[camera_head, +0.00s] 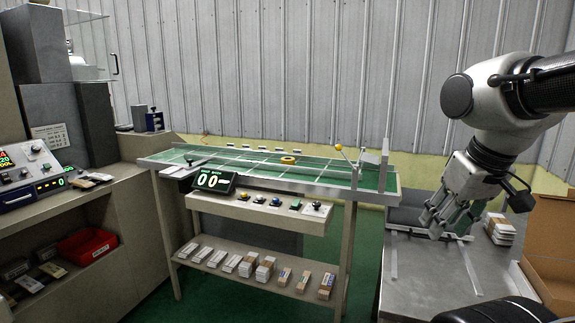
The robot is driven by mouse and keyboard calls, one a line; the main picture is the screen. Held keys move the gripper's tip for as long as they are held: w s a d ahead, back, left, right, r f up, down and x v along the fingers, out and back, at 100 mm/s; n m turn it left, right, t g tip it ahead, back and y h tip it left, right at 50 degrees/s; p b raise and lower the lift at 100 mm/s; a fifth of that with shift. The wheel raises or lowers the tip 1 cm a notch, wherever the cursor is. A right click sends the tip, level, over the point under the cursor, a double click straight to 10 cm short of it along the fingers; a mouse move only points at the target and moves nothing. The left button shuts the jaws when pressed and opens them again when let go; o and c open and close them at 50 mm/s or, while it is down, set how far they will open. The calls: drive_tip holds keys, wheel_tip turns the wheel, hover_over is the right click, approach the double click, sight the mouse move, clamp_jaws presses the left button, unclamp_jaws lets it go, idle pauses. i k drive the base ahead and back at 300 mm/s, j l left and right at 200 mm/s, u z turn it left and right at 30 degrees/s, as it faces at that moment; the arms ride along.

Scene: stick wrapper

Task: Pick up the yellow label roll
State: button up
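The yellow label roll (289,160) is a small yellow ring with a dark centre. It lies on the green top of the middle workbench (240,155), a little right of the bench's middle. My gripper (440,222) is at the right, low over the grey metal table, well to the right of the roll and apart from it. Its fingers point down and are spread. I see nothing between them for certain.
A metal rail with a yellow-knobbed lever (338,147) stands right of the roll. A counter display (214,181) is at the bench's front. White stacks (499,228) and a cardboard box (553,250) are at the right. A red bin (86,246) sits on the left shelf.

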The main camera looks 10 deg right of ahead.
sight(285, 161)
drive_tip(key=i+j, duration=0.15)
drive_tip(key=j, duration=0.15)
drive_tip(key=i+j, duration=0.15)
drive_tip(key=i+j+z, duration=0.1)
drive_tip(key=j, duration=0.3)
drive_tip(key=i+j, duration=0.2)
drive_tip(key=i, duration=0.2)
drive_tip(key=i+j+z, duration=0.1)
drive_tip(key=i+j, duration=0.15)
drive_tip(key=i, duration=0.2)
drive_tip(key=i+j, duration=0.25)
drive_tip(key=i, duration=0.15)
